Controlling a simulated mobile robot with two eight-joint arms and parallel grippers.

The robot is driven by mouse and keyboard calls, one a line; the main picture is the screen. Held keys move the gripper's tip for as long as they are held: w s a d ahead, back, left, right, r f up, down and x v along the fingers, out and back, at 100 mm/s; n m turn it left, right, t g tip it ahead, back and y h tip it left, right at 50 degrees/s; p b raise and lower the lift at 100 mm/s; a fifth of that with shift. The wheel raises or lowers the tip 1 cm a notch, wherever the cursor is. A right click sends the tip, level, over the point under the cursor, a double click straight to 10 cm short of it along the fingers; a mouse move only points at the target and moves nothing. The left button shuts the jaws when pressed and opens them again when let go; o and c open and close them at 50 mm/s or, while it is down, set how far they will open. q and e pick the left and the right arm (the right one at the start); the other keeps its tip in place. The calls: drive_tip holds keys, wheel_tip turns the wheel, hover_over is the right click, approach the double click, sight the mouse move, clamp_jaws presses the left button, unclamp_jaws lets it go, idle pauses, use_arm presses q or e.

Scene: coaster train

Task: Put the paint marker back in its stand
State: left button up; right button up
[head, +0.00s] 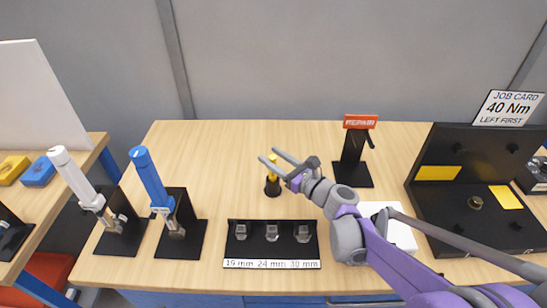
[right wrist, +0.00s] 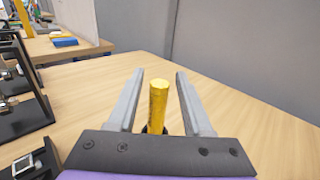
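The yellow paint marker (head: 272,162) stands upright in a small round black stand (head: 272,187) near the middle of the table. In the right wrist view the yellow marker (right wrist: 158,105) shows between the two fingers, with gaps on both sides. A dark part of the stand (right wrist: 147,129) shows low behind it; the rest is hidden by my gripper. My right gripper (head: 268,154) is open at the marker's upper part, and its open fingers also show in the right wrist view (right wrist: 160,72). My left gripper is not in view.
A black socket tray (head: 230,245) lies in front of the marker. White-handled (head: 75,178) and blue-handled (head: 150,178) tools stand at left. A red-topped black stand (head: 352,150) is behind right. A black open case (head: 440,215) and job card (head: 508,107) are at right. The back left tabletop is clear.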

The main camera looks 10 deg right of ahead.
drive_tip(key=shift+o, duration=0.5)
drive_tip(key=v, duration=1.1)
drive_tip(key=shift+f, duration=0.1)
